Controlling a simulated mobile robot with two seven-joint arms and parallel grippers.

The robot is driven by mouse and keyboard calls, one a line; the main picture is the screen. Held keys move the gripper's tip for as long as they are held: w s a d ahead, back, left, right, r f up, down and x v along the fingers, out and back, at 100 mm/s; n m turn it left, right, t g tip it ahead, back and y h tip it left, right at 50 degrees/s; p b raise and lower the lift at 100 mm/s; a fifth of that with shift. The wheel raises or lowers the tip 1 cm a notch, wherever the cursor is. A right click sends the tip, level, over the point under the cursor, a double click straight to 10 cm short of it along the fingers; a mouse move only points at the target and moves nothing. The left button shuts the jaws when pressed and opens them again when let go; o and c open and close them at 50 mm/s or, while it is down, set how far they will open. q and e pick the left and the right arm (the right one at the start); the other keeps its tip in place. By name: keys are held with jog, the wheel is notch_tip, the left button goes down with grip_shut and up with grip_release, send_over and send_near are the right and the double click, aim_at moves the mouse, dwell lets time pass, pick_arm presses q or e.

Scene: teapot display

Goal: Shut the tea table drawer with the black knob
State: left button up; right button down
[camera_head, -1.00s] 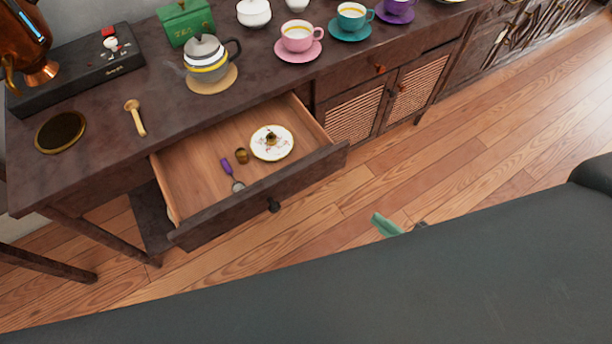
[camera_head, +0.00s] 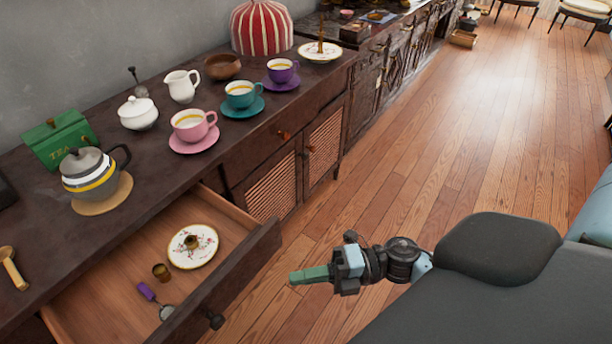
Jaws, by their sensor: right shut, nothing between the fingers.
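The tea table drawer (camera_head: 236,270) is pulled out at the lower left. Its black knob (camera_head: 216,321) is on the front face near the bottom of the view. My right gripper (camera_head: 293,278) is shut and empty, with green fingers pointing left. It is above the floor, to the right of the drawer front and apart from it. My left gripper is not in view.
The dark tea table (camera_head: 140,207) carries a teapot (camera_head: 90,176), a green tea box (camera_head: 58,138), cups on saucers and a white sugar bowl (camera_head: 138,113). Wooden floor (camera_head: 420,180) lies open to the right.

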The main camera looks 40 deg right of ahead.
aim_at(231, 274)
jog(key=shift+w+a, duration=3.45)
jog(key=shift+a, duration=0.15)
